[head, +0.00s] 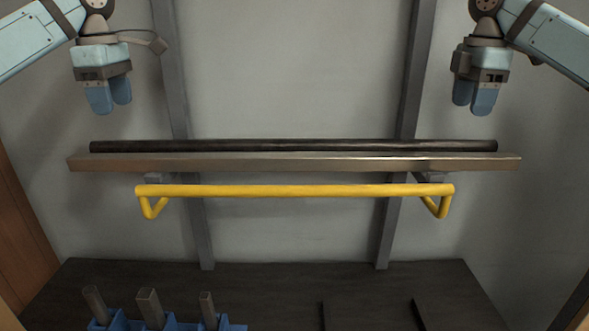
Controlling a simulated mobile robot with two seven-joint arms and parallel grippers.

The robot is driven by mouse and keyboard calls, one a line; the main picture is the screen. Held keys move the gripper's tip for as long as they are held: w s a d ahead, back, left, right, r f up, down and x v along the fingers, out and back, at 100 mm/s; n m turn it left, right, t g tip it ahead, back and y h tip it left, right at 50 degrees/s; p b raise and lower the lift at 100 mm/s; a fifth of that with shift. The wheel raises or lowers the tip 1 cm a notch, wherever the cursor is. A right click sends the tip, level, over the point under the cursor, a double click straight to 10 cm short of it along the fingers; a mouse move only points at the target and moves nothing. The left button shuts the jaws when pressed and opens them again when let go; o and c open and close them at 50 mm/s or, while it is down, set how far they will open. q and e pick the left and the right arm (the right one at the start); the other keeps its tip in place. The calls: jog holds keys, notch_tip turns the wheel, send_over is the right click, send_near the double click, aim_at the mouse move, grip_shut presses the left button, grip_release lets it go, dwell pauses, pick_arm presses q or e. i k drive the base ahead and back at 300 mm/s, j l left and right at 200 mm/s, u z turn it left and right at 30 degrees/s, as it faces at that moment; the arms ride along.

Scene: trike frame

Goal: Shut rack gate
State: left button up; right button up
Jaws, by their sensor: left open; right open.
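The rack gate appears to be the yellow bar (295,191) with a bent end at each side. It runs level in front of the rack, a little below a long metal beam (295,162). A dark tube (290,146) lies along the top of that beam. My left gripper (109,100) is open, pointing down, above the left end of the beam and apart from it. My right gripper (473,98) is open, pointing down, above the right end and also apart. Both are empty. How the gate joins the rack is hard to see.
Two grey uprights (196,225) stand against the pale back wall. Below is a dark surface (270,285) with a blue holder (130,322) holding several metal pieces at front left. Wooden panels (22,235) close in the sides. The space between the grippers is clear.

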aim_at(423, 191)
jog(key=k, duration=1)
